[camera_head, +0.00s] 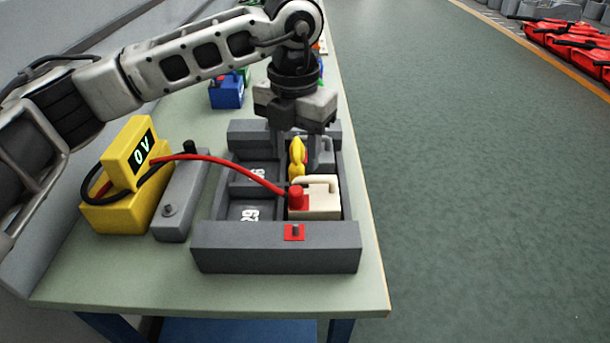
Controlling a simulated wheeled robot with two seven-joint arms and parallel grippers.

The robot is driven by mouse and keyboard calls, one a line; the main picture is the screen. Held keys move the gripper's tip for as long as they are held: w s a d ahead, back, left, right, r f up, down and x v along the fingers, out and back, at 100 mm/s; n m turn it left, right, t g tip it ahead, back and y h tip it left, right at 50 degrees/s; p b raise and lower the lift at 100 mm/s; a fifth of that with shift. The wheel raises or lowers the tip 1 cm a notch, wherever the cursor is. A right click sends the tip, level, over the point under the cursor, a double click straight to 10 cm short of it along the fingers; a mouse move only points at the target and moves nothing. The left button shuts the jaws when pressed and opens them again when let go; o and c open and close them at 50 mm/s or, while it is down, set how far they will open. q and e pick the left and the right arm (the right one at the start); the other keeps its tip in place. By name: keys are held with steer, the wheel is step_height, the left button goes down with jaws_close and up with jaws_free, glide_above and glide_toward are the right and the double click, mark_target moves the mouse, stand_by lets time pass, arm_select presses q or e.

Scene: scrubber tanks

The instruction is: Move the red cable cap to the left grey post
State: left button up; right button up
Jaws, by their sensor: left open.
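The red cable cap (296,198) sits on the near left corner of a cream block (321,201) in a dark grey tray (275,248). A red cable (225,162) runs from the cap to a yellow meter (128,163). A bare grey post (168,210) stands at the near end of a grey bar (183,185), left of the tray. A black cap (190,147) sits at the bar's far end. My left gripper (305,160) points down over the tray, behind the red cap and apart from it. It is open, around or beside a yellow piece (297,152); I cannot tell which.
Another small grey post (294,230) stands on a red square on the tray's near wall. A black cable loops beside the meter. A blue box (227,92) stands farther back. The table's right edge (372,225) is close to the tray; the near tabletop is clear.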

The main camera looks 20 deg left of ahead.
mark_target(296, 189)
arm_select(q)
steer(key=shift+s+r, duration=0.1)
steer(key=shift+s, duration=0.2)
steer(key=shift+f, duration=0.2)
step_height(296, 189, down, 7)
steer(key=b, duration=0.5)
steer(key=shift+f, duration=0.2)
steer(key=shift+f+b, duration=0.65)
arm_select(e)
steer(key=f, duration=0.1)
steer(key=s+a+f, duration=0.1)
steer(key=f, duration=0.1)
steer(key=shift+s+a+y, duration=0.15)
steer(key=shift+a+y, duration=0.05)
steer(key=shift+y, duration=0.1)
steer(key=shift+f, duration=0.3)
